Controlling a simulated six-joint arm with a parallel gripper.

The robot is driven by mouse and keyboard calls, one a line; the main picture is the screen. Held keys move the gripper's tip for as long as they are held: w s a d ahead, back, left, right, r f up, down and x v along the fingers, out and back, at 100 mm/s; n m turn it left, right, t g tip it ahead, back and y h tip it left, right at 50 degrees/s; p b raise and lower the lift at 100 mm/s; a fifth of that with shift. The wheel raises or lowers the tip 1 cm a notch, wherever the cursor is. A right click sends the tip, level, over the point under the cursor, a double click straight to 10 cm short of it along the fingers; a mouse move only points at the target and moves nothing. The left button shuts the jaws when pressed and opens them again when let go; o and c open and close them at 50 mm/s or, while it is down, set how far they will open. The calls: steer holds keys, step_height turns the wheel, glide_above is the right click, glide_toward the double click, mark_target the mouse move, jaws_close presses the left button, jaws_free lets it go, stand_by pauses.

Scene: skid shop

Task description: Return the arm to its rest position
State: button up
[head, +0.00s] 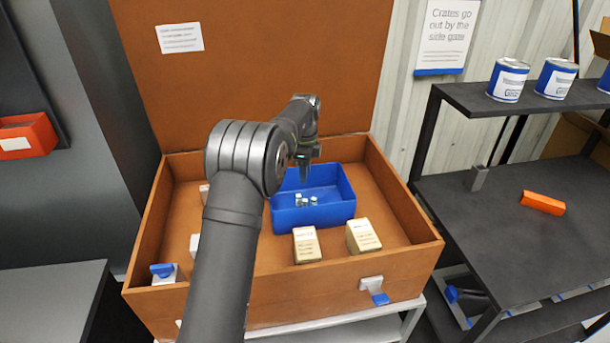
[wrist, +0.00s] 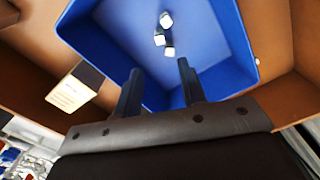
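My arm reaches forward over an open brown wooden crate. My gripper (head: 304,170) is above the back of a blue bin (head: 330,219) inside the crate, pointing down. In the wrist view the two dark fingers of my gripper (wrist: 158,85) are spread apart with nothing between them. The blue bin (wrist: 215,50) lies below them and holds several small white-topped pieces (wrist: 163,38), which also show in the head view (head: 305,200). The fingertips are apart from these pieces. Part of the crate's left inside is hidden behind my arm.
The crate (head: 400,200) has raised walls and an upright lid (head: 255,70) behind. Cream boxes (head: 306,245) (head: 363,236) stand before the bin; others at left are partly hidden. A dark shelf (head: 510,195) at right holds blue cans (head: 508,80) and an orange block (head: 542,202).

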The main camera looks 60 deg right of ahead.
mark_target(305, 200)
step_height(305, 200, down, 12)
steer(key=shift+r, duration=1.65)
